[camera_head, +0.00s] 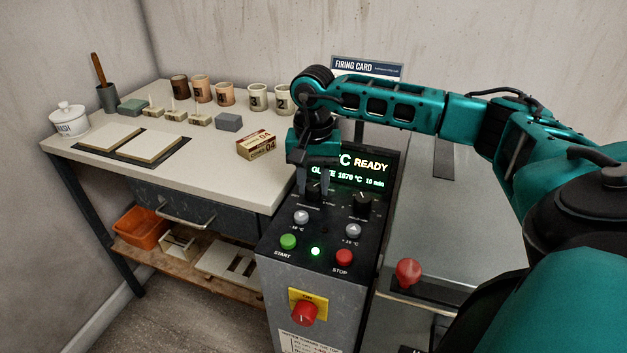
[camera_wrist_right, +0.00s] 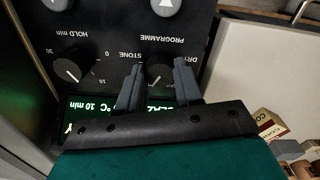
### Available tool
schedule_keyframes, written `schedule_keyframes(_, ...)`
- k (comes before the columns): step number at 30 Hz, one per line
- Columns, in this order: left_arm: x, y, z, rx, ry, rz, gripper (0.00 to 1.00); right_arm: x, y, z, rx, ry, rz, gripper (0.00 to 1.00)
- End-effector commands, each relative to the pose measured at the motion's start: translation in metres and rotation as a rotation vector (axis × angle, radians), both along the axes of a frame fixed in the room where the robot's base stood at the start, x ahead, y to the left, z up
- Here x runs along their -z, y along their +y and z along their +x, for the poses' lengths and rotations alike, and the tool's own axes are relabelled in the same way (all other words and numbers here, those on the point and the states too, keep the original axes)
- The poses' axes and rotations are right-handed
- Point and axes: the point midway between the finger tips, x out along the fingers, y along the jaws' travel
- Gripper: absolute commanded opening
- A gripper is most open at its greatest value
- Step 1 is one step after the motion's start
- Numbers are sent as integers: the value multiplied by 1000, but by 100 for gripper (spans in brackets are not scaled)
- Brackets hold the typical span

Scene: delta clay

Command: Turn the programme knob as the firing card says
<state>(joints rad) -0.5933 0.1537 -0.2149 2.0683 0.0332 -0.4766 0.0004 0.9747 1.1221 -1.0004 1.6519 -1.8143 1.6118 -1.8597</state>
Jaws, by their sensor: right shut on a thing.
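The black programme knob (camera_wrist_right: 159,76) sits on the kiln control panel (camera_head: 326,238). In the wrist view, upside down, DRY and STONE print shows beside it; its pointer is hard to read. My right gripper (camera_wrist_right: 158,64) has one finger on each side of the knob and is shut on it. In the head view the right gripper (camera_head: 315,188) points down at the panel and hides most of the knob. The display (camera_head: 350,178) shows READY, a partly hidden GLAZE, 1070 °C and 10 min. The firing card (camera_head: 367,66) is mostly hidden behind my right arm. My left gripper is out of view.
The hold knob (camera_head: 363,203) is close beside the programme knob. Grey arrow buttons, a green START button (camera_head: 288,242) and a red STOP button (camera_head: 344,257) lie nearer. A red switch (camera_head: 305,312) is on the front. A worktable (camera_head: 225,160) with pots and boxes stands left.

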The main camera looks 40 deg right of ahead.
Motion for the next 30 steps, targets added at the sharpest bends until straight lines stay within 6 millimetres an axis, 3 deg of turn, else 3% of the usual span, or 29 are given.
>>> schedule_keyframes(8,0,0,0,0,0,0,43,0,0,0,1,-1,0,4)
schedule_keyframes(9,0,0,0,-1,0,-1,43,0,0,0,1,-1,0,37)
schedule_keyframes(16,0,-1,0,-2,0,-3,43,0,0,0,2,-1,0,59)
schedule_keyframes(25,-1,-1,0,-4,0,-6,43,-3,0,0,2,-1,0,60)
schedule_keyframes(30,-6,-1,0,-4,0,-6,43,-27,0,1,2,-5,0,60)
